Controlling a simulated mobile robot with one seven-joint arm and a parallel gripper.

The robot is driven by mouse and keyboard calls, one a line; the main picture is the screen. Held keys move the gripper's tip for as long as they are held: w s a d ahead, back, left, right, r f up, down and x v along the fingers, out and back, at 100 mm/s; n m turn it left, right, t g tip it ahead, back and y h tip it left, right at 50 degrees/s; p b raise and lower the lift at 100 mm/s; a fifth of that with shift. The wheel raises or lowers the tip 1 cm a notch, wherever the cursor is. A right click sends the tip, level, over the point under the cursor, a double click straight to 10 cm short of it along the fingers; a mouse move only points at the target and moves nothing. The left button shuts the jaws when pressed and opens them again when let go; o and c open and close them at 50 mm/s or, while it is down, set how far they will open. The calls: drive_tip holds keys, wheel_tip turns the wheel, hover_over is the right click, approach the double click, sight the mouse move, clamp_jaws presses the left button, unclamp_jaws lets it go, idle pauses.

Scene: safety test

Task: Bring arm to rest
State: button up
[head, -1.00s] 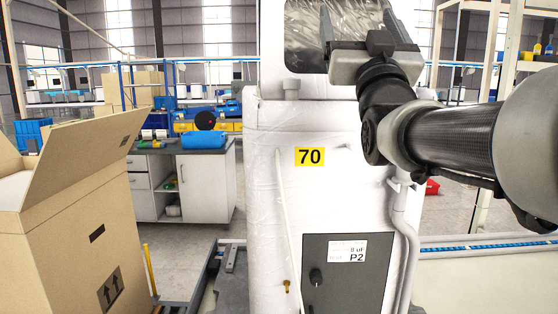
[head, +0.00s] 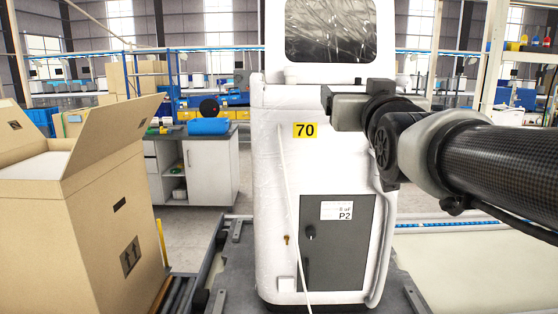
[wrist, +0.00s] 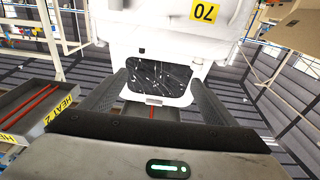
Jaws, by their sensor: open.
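My arm reaches in from the right edge of the head view, roughly level, with its black forearm nearest the camera. My gripper (head: 328,98) is at its left end, in front of the right side of a white machine marked 70. In the wrist view my gripper (wrist: 156,79) shows two dark fingers spread wide apart. Nothing is between them. The machine's dark window (wrist: 158,72) shows beyond the fingers, apart from them.
The white machine (head: 270,170) stands straight ahead, with a grey door at its base. A large open cardboard box (head: 75,235) is at the left. A workbench (head: 215,165) stands behind. In the wrist view, a tray marked HEAT 2 (wrist: 40,105) is at the left.

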drive_tip(key=s+f+g, duration=0.7)
drive_tip(key=s+f, duration=0.4)
drive_tip(key=f, duration=0.4)
drive_tip(key=s+f+g, duration=0.6)
drive_tip(key=s+f, duration=0.6)
drive_tip(key=f, duration=0.3)
wheel_tip(320, 180, up, 19)
drive_tip(key=p, duration=1.9)
drive_tip(key=shift+s+g, duration=0.25)
drive_tip(key=shift+g, duration=0.15)
drive_tip(key=shift+a+f, duration=0.1)
drive_tip(key=shift+f, duration=0.05)
